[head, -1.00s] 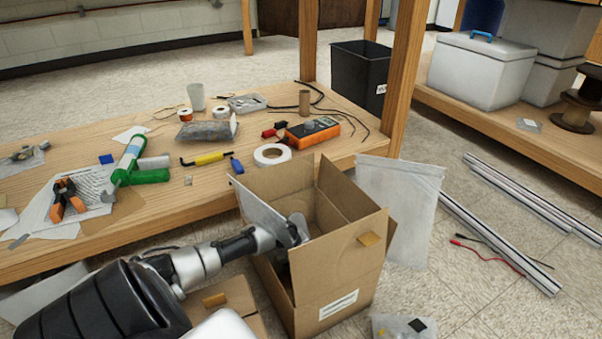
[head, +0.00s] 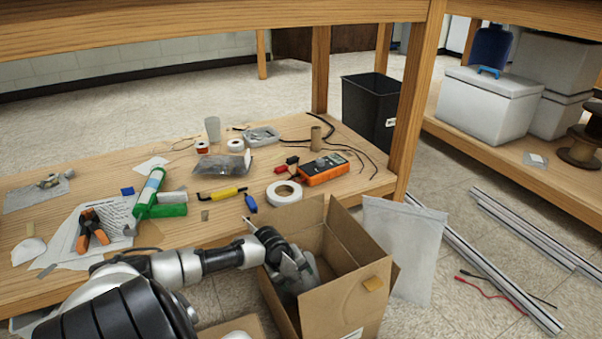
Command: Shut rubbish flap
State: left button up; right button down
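An open cardboard box (head: 340,305) stands on the floor in front of the low wooden shelf. Its back flap (head: 310,214) and a flap on the right (head: 343,232) stand up. A small tan tab (head: 373,284) is on its front right side. My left gripper (head: 297,268) is at the box's left side, over the opening. It covers much of that side, so the left flap is mostly hidden; only a thin light edge (head: 249,223) shows behind it. The fingers are too unclear to tell open from shut. My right gripper is not in view.
The low wooden shelf (head: 120,225) holds a multimeter (head: 325,169), tape roll (head: 284,192), clamp (head: 91,231) and other small items. A clear bag (head: 402,250) leans right of the box. Metal extrusions (head: 490,275) lie farther right. A black bin (head: 370,113) stands behind.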

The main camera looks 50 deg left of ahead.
aim_at(327, 307)
jog(key=u, duration=1.05)
